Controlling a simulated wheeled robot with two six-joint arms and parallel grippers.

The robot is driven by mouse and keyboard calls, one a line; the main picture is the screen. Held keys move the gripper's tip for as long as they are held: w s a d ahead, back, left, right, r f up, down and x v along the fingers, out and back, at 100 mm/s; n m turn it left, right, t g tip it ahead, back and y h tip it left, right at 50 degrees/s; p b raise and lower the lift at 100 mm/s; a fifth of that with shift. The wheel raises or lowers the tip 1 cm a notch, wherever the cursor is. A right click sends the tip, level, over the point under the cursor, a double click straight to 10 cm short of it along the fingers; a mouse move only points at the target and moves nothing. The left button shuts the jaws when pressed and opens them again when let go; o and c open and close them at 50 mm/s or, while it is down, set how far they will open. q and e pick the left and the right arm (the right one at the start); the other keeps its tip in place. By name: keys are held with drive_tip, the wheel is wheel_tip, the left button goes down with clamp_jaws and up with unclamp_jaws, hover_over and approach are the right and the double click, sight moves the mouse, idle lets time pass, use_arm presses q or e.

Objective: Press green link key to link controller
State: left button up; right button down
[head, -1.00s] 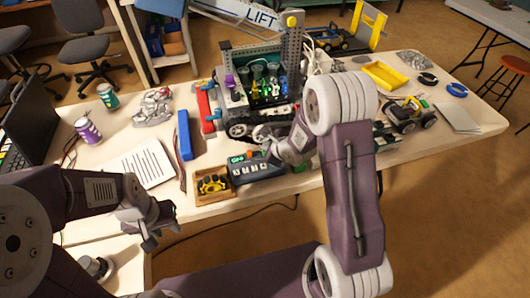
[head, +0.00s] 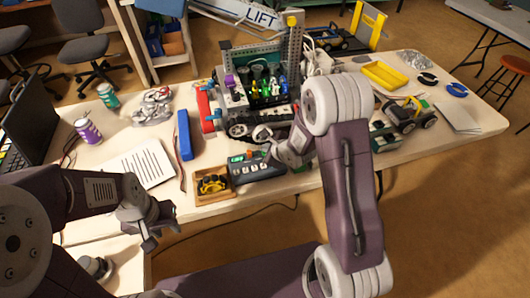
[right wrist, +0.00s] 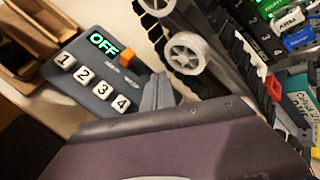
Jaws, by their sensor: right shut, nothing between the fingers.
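The dark control box (head: 258,171) lies near the table's front edge. In the right wrist view the control box (right wrist: 90,85) shows a green OFF display, an orange switch (right wrist: 128,58) and white keys 1 to 4. A green labelled block (right wrist: 270,8), cut by the top edge, sits above an ARM label on the tracked robot; I cannot read its text. My left gripper (head: 158,232) looks open and empty off the table's front left.
The tracked robot (head: 238,97) with a tall mast stands behind the control box. A wooden box (head: 213,196) of small parts is left of it. A blue bar (head: 184,135), paper (head: 137,168), cans and a laptop lie left. A small wheeled vehicle (head: 408,115) stands right.

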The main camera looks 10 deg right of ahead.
drive_tip(key=shift+f, duration=0.3)
idle(0.5)
drive_tip(key=shift+r+p, duration=0.85)
drive_tip(key=shift+p, duration=0.1)
wheel_tip(320, 180, up, 5)
drive_tip(key=p, duration=0.5)
drive_tip(key=shift+r+p, duration=0.1)
drive_tip(key=shift+p, duration=0.25)
